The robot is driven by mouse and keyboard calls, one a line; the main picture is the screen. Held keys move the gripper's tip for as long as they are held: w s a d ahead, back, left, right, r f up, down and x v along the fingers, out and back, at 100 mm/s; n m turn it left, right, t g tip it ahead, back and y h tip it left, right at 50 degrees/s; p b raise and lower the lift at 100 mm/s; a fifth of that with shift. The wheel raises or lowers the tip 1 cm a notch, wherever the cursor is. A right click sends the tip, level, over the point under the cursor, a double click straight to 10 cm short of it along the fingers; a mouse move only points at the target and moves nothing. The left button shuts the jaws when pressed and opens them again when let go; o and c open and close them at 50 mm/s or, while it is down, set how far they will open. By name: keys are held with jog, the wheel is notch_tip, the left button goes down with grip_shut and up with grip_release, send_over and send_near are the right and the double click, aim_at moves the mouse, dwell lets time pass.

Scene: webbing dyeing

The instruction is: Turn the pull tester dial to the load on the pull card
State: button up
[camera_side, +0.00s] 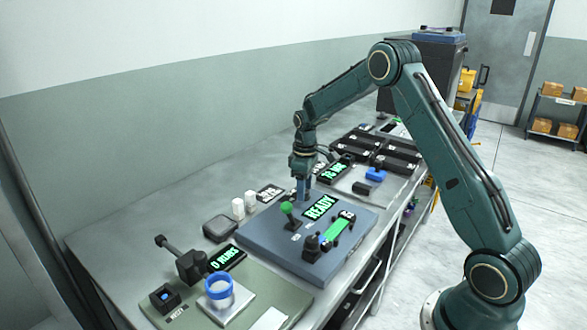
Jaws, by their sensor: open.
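My gripper (302,190) points down over the back edge of a flat blue-grey unit (275,243); its jaws are open, but what lies between or beneath them is hidden. The unit, which looks like the pull tester, has a lit display (320,207) reading READY. A green-topped knob (287,209) stands just left of the gripper. A green strip (340,231) runs between dark clamps at the unit's right. I cannot make out the dial clearly.
A rub unit (284,304) with a "0 RUBS" display (226,258) and a blue-rimmed cup (219,288) stands at the front. White blocks (239,208) and a dark box (220,228) are at the left. Dark trays (385,152) and another lit display (335,171) lie behind.

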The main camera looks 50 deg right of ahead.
jog(key=shift+f, duration=0.1)
jog(key=c, duration=1)
jog(key=shift+m, duration=0.5)
jog(key=m, duration=0.7)
jog(key=shift+m, duration=0.4)
jog(key=o, duration=1)
